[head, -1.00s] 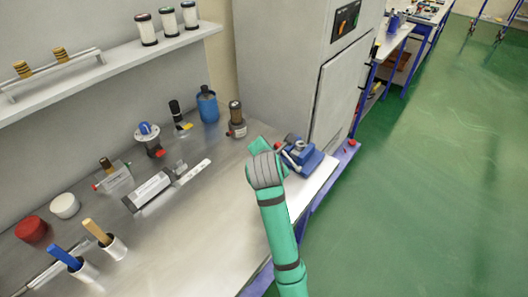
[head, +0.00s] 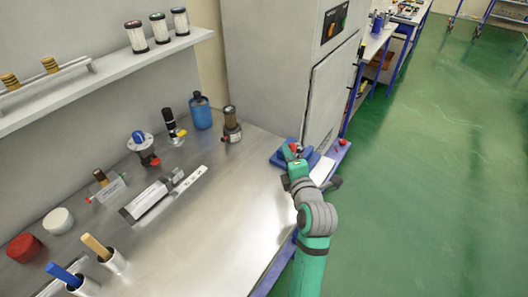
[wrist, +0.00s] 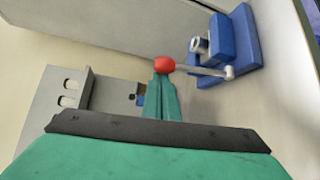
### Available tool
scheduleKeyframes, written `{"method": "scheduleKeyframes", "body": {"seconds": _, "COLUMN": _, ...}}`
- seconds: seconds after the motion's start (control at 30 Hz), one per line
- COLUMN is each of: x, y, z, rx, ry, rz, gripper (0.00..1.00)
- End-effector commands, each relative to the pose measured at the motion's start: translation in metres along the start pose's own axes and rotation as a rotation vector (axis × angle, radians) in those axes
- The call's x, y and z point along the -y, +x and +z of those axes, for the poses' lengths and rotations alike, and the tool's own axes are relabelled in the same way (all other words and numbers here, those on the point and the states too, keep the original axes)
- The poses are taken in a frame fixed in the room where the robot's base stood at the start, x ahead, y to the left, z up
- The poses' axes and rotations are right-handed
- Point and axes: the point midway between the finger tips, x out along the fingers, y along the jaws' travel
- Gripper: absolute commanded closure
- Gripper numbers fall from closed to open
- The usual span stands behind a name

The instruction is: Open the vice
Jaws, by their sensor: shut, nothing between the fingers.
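The vice (head: 312,157) is blue and sits at the far right end of the steel bench, partly hidden behind my arm. In the wrist view the vice (wrist: 238,45) is at the upper right. Its grey handle bar (wrist: 200,70) reaches left and ends in a red ball (wrist: 165,64). My gripper (wrist: 161,78) is shut and empty, with its green fingertips right at the red ball. I cannot tell whether they touch it. In the head view my gripper (head: 288,152) is beside the vice, and its fingertips are hard to make out.
A grey cabinet (head: 275,65) stands close behind the vice. A red knob (head: 341,142) is at the bench corner. A brown-topped device (head: 232,125) and a blue bottle (head: 201,112) stand to the left. The middle of the steel bench (head: 210,225) is clear.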

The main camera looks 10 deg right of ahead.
Motion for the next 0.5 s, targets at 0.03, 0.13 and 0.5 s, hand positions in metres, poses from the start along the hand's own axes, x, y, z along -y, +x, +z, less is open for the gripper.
{"method": "scheduleKeyframes", "body": {"seconds": 0.03, "x": 0.003, "y": -0.004, "z": 0.006, "rx": 0.007, "ry": 0.028, "rz": 0.023, "gripper": 1.00}}
{"method": "scheduleKeyframes", "body": {"seconds": 0.13, "x": 0.003, "y": -0.009, "z": 0.013, "rx": 0.008, "ry": 0.076, "rz": 0.071, "gripper": 1.00}}
{"method": "scheduleKeyframes", "body": {"seconds": 0.5, "x": 0.004, "y": -0.021, "z": 0.024, "rx": 0.009, "ry": 0.095, "rz": 0.097, "gripper": 1.00}}
